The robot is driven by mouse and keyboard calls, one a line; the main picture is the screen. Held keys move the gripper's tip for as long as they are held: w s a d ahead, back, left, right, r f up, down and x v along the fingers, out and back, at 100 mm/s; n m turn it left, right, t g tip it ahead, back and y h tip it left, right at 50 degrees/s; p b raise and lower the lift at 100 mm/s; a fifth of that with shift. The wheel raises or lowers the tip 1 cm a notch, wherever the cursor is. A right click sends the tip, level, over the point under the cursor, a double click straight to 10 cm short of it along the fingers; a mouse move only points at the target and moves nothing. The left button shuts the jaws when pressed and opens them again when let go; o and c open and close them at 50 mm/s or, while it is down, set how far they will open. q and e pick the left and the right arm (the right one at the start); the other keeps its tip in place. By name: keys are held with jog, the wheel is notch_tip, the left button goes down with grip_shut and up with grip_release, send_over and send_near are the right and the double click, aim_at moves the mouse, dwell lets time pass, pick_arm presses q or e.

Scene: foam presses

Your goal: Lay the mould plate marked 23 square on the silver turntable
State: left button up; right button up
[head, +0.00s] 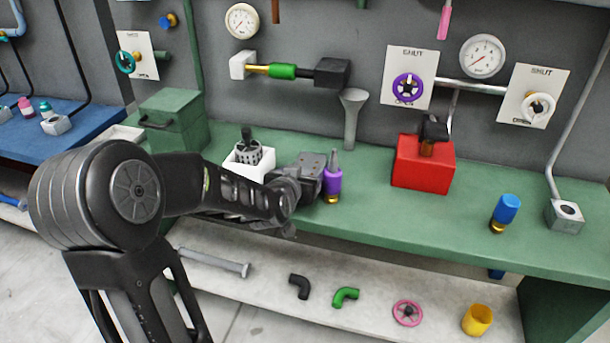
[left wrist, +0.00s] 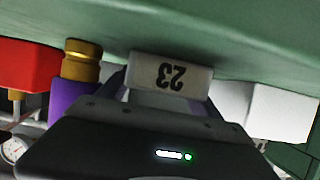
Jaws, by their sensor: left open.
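The mould plate marked 23 (left wrist: 170,75) shows in the left wrist view as a pale block against the green bench, its number upside down. My left gripper (left wrist: 165,88) is open, with the plate in front of it, between or just beyond the fingers; I cannot tell whether they touch it. I cannot make out a silver turntable in either view. My right gripper is not in view.
A purple fitting with a brass end (head: 332,186) stands close beside the gripper. A white box (head: 238,170) holding a dark part is on its left. A red block (head: 424,165) and blue fitting (head: 507,208) stand farther right on the green bench (head: 465,218), with clear bench between them.

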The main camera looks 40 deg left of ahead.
pick_arm(q)
grip_shut()
jog(key=shift+r, duration=0.1)
dwell(0.8)
